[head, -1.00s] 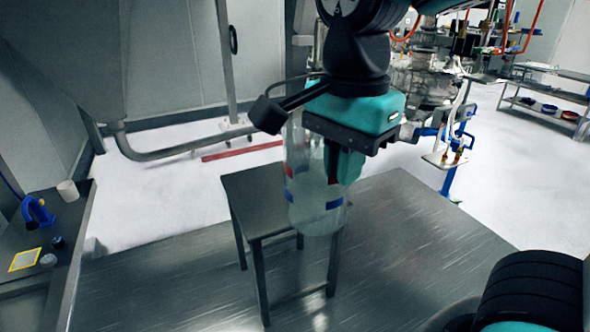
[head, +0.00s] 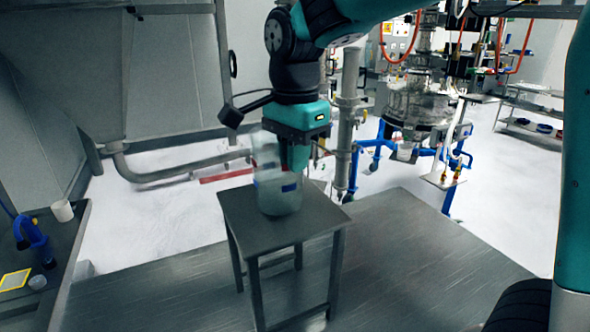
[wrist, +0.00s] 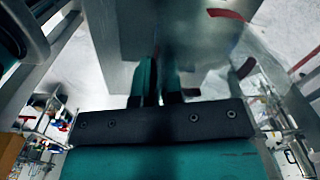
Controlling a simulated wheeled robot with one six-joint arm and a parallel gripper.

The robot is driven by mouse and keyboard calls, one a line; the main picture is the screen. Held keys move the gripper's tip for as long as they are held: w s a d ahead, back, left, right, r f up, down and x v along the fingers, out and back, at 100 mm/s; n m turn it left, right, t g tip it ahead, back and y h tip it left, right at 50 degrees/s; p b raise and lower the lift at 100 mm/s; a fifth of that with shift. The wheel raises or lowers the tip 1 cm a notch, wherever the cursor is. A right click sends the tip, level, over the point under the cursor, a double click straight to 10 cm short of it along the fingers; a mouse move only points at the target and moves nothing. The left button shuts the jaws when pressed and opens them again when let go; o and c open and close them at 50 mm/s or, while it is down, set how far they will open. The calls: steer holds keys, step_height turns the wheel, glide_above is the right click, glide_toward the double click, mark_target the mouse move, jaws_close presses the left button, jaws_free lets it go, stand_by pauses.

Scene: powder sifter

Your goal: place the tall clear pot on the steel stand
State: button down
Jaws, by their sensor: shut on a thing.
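The tall clear pot (head: 279,196) is upright, with blue marks on its side. In the head view its base appears within the outline of the steel stand's top (head: 238,207); I cannot tell whether it touches. My gripper (head: 296,165) is shut on the pot's right side, fingers pointing down. In the wrist view the two dark green fingers (wrist: 158,85) are close together, and the clear pot wall (wrist: 235,45) with a red mark is at the upper right. The grey stand top (wrist: 115,45) shows beyond the fingers. The pot's contact with the fingers is partly hidden.
A grey side bench (head: 50,260) at left holds a blue tool (head: 32,235) and a white cup (head: 62,210). A vertical steel pipe (head: 346,120) and blue-framed equipment (head: 380,150) stand behind the stand. The grey platform around the stand's legs is clear.

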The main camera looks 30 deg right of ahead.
steer(key=shift+f, duration=0.1)
steer(key=shift+f, duration=0.1)
steer(key=c, duration=1.7)
jaws_free()
steer(key=shift+f, duration=0.1)
steer(key=o, duration=0.4)
steer(key=shift+r+b, duration=0.4)
steer(key=shift+r, duration=3.55)
